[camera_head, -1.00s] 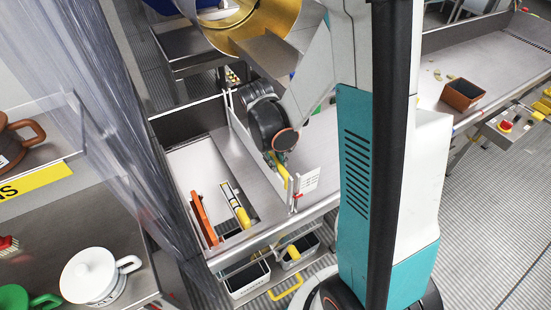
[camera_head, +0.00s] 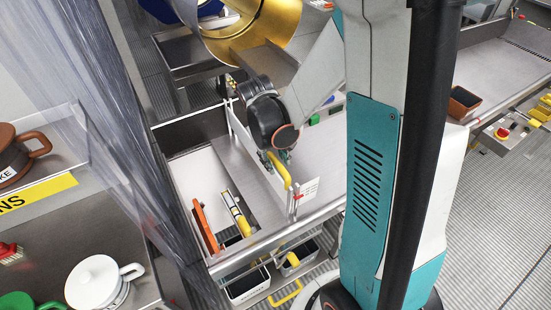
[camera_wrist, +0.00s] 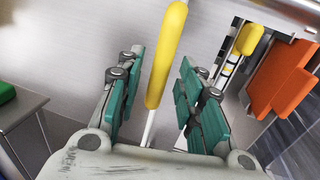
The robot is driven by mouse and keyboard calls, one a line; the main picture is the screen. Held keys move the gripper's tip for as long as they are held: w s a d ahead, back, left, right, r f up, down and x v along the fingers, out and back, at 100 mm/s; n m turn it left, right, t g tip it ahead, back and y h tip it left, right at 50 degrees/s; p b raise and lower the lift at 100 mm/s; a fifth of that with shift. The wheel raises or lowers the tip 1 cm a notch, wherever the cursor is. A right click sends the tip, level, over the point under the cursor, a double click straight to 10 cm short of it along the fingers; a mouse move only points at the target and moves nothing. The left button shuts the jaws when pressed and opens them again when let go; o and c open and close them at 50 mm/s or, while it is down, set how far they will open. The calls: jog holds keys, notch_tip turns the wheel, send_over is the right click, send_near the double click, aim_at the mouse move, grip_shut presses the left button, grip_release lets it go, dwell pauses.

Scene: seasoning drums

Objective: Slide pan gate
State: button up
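The pan gate (camera_head: 251,148) is a thin white upright panel across the steel pan in the head view. Its yellow handle (camera_head: 281,170) is at the near end of its top edge. In the wrist view the handle (camera_wrist: 166,52) runs lengthwise between my teal-padded fingers. My gripper (camera_wrist: 162,65) is open, with a finger on each side of the handle and visible gaps between. In the head view my dark wrist hides most of the gripper and part of the gate. A thin white strip, apparently the gate's edge (camera_wrist: 149,128), shows below the handle.
In the pan's left part are an orange tool (camera_head: 205,226) and a yellow-handled tool (camera_head: 238,214). A gold drum (camera_head: 255,30) stands behind. A brown bin (camera_head: 463,101) sits on the right counter.

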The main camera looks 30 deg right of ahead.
jog(key=shift+r, duration=0.15)
notch_tip(320, 180, up, 12)
jog(key=a, duration=0.2)
jog(key=shift+a+f, duration=0.2)
jog(key=shift+f, duration=0.05)
dwell(0.6)
jog(key=s+a+f+t+y+b, duration=0.2)
jog(key=s+a+f+t+b, duration=0.4)
jog(key=s+b, duration=0.4)
jog(key=a+t+b, duration=0.1)
jog(key=a+b, duration=0.1)
jog(key=shift+s+a+f+b, duration=0.15)
jog(key=shift+f+b, duration=0.15)
jog(key=shift+b, duration=0.05)
dwell(1.8)
